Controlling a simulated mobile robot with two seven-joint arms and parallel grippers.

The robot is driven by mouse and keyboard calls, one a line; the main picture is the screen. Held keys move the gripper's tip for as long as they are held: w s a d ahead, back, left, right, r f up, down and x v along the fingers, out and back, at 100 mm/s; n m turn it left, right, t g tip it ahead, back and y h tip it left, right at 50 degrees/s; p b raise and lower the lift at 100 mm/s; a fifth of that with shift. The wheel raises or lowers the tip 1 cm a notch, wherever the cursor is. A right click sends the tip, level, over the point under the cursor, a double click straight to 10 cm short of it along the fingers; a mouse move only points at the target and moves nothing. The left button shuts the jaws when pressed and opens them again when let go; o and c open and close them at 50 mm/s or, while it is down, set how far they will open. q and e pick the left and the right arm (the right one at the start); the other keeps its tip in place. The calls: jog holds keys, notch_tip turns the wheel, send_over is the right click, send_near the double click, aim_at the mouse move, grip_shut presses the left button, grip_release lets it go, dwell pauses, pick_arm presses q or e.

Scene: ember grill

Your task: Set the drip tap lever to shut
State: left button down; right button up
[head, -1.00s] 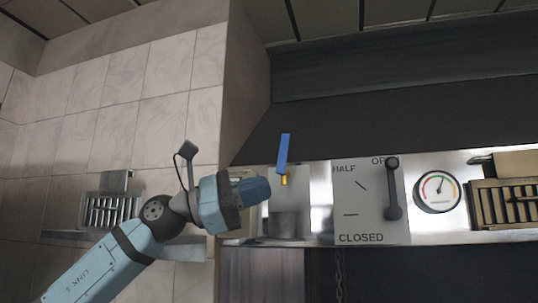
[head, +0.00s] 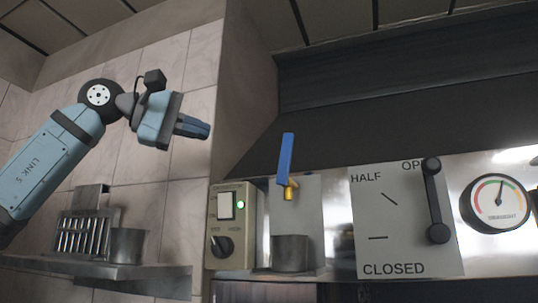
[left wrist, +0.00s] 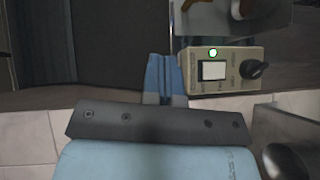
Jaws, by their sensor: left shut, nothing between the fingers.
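The drip tap has a long blue lever (head: 286,158) that stands nearly upright, leaning slightly, above a small brass tap body (head: 291,191). The tap sits on a pale plate (head: 310,218), with a metal cup (head: 291,253) below it. My left gripper (head: 207,131) is shut and empty, up and to the left of the lever and clear of it. Its shut blue fingers (left wrist: 164,78) also show in the left wrist view. My right gripper is not in view.
A control box (head: 232,228) with a white switch, green light and black knob is left of the tap. A panel marked HALF and CLOSED (head: 398,240) with a dark handle (head: 435,202) and a gauge (head: 499,203) are to the right. A wall shelf (head: 120,270) is lower left.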

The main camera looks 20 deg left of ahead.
aim_at(286, 159)
pick_arm(q)
jog(key=w+d+f+p, duration=0.1)
jog(key=w+d+p, duration=0.1)
jog(key=w+d, duration=0.4)
jog(key=d, duration=0.5)
jog(key=shift+f, duration=0.35)
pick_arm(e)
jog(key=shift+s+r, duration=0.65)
pick_arm(q)
jog(key=shift+w, duration=0.1)
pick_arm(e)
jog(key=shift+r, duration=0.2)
